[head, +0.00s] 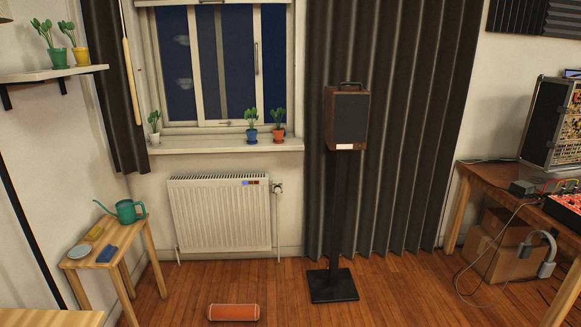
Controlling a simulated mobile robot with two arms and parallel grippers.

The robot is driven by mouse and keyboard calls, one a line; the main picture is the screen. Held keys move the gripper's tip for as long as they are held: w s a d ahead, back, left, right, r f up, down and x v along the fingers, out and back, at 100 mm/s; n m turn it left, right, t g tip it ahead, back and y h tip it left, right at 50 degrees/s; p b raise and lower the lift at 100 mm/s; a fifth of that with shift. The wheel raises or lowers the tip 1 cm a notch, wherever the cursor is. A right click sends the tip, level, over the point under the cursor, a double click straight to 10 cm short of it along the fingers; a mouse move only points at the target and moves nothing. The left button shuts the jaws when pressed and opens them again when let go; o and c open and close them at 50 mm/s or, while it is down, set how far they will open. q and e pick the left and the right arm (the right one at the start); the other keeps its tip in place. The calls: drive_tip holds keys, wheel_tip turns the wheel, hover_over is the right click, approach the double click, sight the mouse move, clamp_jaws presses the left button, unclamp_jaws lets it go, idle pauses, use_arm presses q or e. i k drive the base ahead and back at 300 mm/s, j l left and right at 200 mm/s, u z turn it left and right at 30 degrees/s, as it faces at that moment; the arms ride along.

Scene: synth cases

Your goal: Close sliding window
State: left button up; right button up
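The sliding window (228,123) is in the back wall, left of centre in the head view, with a pale frame and dark panes. A sash with upright stiles spans its middle, and a slim upright handle (256,58) is on that sash's right stile. Dark panes or openings show on both sides of the sash; I cannot tell which part is unglazed. The top of the window is cut off by the picture edge. Neither of my grippers is in view.
Potted plants, white (154,137), blue (251,135) and orange (279,134), stand on the sill (220,146). A radiator (220,215) is below. A speaker on a stand (342,190) is to the right. An orange cylinder (233,312) lies on the floor. A small table (135,245) stands left.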

sight(226, 39)
drive_tip(key=i, duration=1.2)
drive_tip(key=i+j+z, duration=0.1)
drive_tip(key=i, duration=1.1)
